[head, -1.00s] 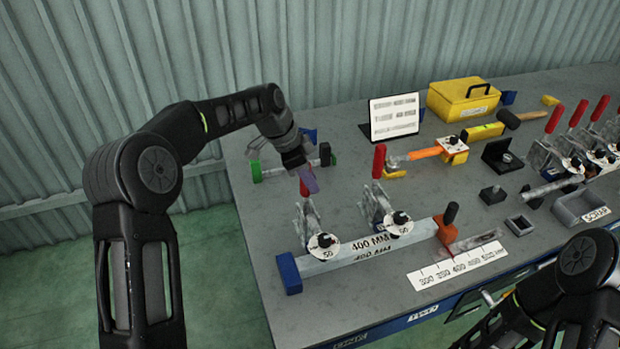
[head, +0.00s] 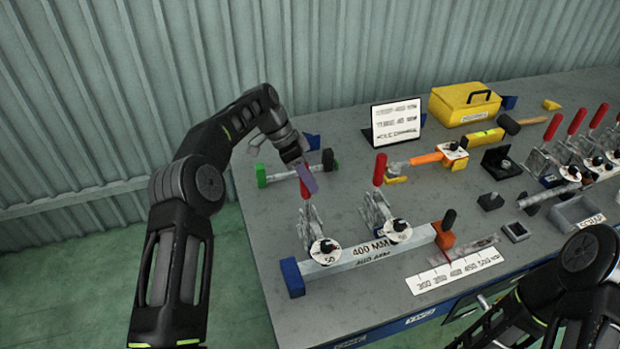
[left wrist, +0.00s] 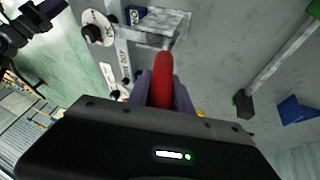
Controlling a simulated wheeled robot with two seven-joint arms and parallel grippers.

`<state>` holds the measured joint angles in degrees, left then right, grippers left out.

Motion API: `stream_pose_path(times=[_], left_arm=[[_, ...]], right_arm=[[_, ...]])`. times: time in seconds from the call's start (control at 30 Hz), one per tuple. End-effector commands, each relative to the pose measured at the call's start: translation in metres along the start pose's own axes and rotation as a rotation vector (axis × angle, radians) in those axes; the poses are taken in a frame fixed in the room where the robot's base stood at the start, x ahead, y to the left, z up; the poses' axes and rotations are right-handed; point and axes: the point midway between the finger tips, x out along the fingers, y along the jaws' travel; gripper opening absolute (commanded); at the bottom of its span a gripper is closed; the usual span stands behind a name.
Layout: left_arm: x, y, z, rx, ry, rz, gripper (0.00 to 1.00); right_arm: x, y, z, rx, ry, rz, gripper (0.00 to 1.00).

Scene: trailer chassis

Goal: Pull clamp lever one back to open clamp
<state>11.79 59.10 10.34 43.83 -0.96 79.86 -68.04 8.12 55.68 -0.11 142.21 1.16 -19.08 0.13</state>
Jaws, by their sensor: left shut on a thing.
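Two toggle clamps with red levers stand over the 400 mm metal tube. The left clamp (head: 311,226) has its red lever (head: 304,187) standing up. My left gripper (head: 308,178) is at that lever, with its purple-grey fingers closed around the red grip. In the left wrist view the same red grip (left wrist: 162,82) lies between the fingers. The second clamp (head: 377,210) has its red lever (head: 380,169) upright and free. The tube (head: 345,257) runs between a blue end stop (head: 291,277) and an orange block (head: 444,236). My right gripper is not visible.
A green-ended bar clamp (head: 290,174) lies behind my left gripper. A sign (head: 396,124), a yellow toolbox (head: 464,104) and an orange-handled tool (head: 428,158) are farther back. More red-lever clamps (head: 570,150) stand at right. A scale strip (head: 455,272) lies in front.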

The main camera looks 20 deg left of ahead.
Motion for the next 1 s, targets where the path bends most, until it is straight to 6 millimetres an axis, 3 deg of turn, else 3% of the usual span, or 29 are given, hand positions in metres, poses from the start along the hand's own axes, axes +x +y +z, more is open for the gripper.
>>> stream_pose_path(times=[0.17,0.2,0.43,1.0], left_arm=[[-0.0003,-0.0002,-0.0010,0.001,0.004,-0.002,0.00],[-0.0003,-0.0002,-0.0010,0.001,0.004,-0.002,0.28],[0.0000,0.0000,-0.0006,0.001,0.002,-0.001,0.46],[0.0005,0.0009,-0.0004,0.004,-0.001,-0.011,0.48]], right_arm=[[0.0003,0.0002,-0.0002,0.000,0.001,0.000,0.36],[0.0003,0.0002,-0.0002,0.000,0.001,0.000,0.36],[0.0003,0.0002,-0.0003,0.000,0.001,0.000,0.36],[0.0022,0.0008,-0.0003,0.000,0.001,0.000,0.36]])
